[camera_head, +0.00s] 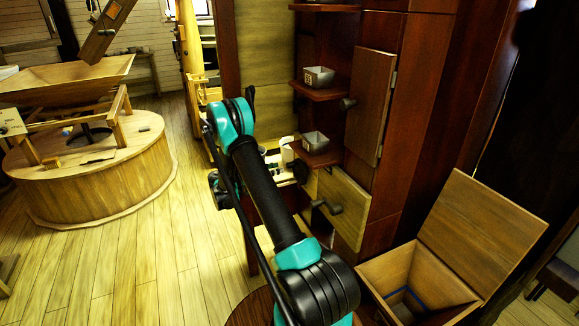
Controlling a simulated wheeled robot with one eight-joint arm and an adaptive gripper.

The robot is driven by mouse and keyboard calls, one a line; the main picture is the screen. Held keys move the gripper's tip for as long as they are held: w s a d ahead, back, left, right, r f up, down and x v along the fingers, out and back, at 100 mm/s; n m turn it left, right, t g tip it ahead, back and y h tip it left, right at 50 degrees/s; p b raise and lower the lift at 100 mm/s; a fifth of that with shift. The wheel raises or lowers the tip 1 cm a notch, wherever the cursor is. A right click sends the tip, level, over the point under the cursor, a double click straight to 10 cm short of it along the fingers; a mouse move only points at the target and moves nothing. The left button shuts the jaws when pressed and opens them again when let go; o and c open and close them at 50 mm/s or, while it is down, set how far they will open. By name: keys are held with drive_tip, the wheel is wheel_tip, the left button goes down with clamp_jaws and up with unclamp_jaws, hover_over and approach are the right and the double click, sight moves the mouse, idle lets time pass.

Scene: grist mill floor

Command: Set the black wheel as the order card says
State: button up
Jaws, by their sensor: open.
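My arm reaches up from the bottom and bends over in the middle.
The round wooden casing (95,188) with a hopper (60,76) stands at left. A lidded bin (480,225) stands open at right. Floor between is clear.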

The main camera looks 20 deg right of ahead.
sight(287, 165)
drive_tip(key=d, duration=0.7)
drive_tip(key=shift+c, duration=0.3)
clamp_jaws()
